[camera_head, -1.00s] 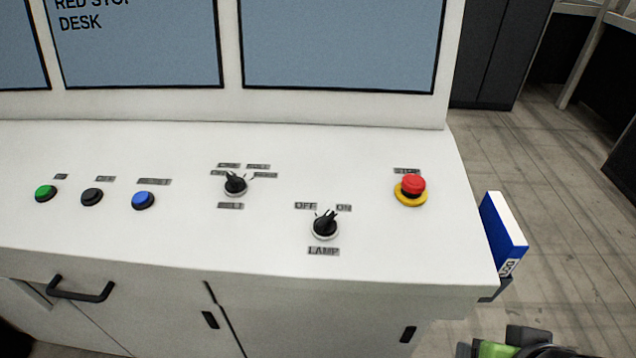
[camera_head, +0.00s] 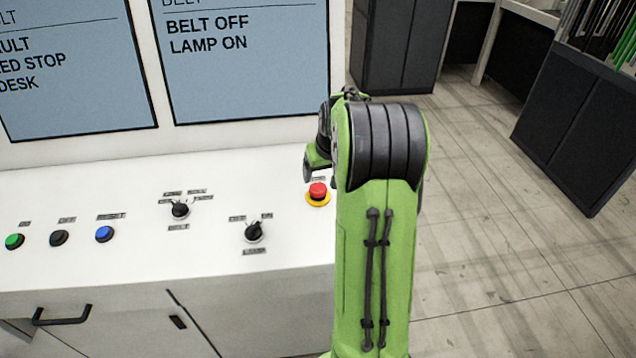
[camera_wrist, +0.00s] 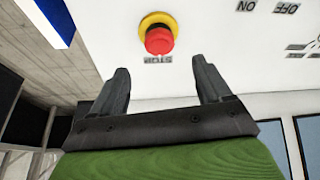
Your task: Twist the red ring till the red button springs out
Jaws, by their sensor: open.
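The red stop button (camera_head: 317,189) stands on a yellow collar (camera_head: 318,201) at the right end of the white desk top. I see no separate red ring; the red part looks like one mushroom cap. In the wrist view the red button (camera_wrist: 159,40) and its yellow base show upside down, beyond my fingertips and roughly centred between them. My gripper (camera_wrist: 165,82) is open and empty, apart from the button. In the head view my green arm stands just right of the button, and the gripper's fingers are mostly hidden behind it.
A black lamp switch (camera_head: 254,232), a belt switch (camera_head: 180,210) and green, black and blue (camera_head: 104,234) push buttons sit to the left on the desk. A blue-and-white box (camera_wrist: 50,18) is at the desk's side. A screen (camera_head: 245,60) reads BELT OFF, LAMP ON.

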